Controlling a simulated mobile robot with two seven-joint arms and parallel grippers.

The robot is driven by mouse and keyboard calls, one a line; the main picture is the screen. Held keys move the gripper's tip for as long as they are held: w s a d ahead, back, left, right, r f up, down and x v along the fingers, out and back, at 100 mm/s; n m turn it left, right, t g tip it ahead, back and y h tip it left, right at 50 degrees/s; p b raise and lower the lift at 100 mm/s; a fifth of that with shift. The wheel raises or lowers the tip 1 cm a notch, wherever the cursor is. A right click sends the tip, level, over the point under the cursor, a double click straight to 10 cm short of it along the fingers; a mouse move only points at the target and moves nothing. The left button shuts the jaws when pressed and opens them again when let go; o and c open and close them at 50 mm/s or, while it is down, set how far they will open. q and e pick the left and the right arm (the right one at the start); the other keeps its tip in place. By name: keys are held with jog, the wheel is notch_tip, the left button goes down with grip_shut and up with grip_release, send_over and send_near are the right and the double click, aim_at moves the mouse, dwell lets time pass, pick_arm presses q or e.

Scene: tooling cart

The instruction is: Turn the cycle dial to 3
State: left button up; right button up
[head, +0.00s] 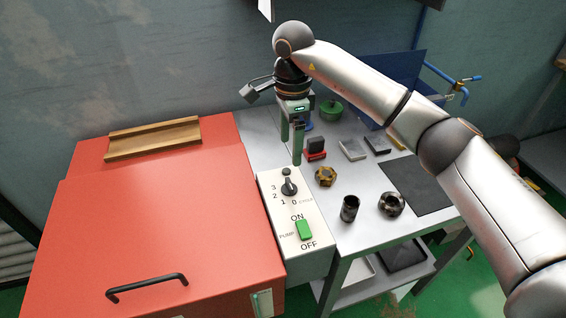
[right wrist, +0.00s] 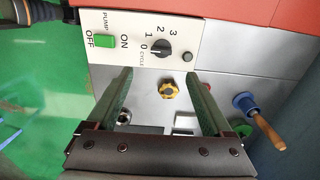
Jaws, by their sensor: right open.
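The cycle dial (head: 288,187) is a dark round knob on a pale control panel (head: 275,222), with the numbers 0 to 3 around it. Its pointer seems to face the 0, but it is small. In the right wrist view the dial (right wrist: 160,48) lies beyond the fingertips, between their lines. My right gripper (head: 291,151) has two green fingers, open and empty. It hangs behind the panel in the head view, apart from the dial; the right wrist view also shows its fingers (right wrist: 160,78). My left gripper is not in view.
A green pump switch (head: 304,230) sits below the dial and a small dark button (head: 286,171) above it. A red cabinet (head: 190,215) stands left. The metal cart top (head: 350,177) right holds a brass nut (head: 325,176), a dark cylinder (head: 349,209) and a ring (head: 391,204).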

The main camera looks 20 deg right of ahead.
aim_at(290, 183)
notch_tip(290, 183, down, 11)
jog(key=shift+r+p, duration=0.1)
jog(key=shift+p, duration=0.85)
jog(key=shift+w+f, duration=0.1)
jog(key=shift+f, duration=0.65)
jog(key=shift+c, duration=0.3)
grip_shut()
